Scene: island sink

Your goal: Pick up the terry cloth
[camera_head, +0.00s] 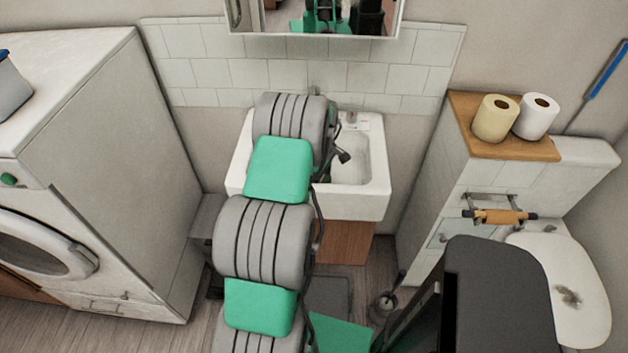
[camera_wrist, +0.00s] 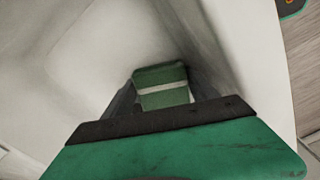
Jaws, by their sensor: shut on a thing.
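In the wrist view, a green piece with a pale stripe, which looks like the folded terry cloth (camera_wrist: 162,76), sits between the dark fingers of my gripper (camera_wrist: 163,96). My gripper is shut on it. White sloping walls of the sink (camera_wrist: 75,60) surround them, and I cannot tell whether the cloth touches the basin.
A washing machine (camera_head: 110,120) stands at left. At right are two paper rolls (camera_head: 495,118) on a wooden ledge (camera_head: 460,105), a roll holder (camera_head: 500,216) and a toilet (camera_head: 575,290). A mirror (camera_head: 270,18) hangs above the tiles. The basin's right part looks clear.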

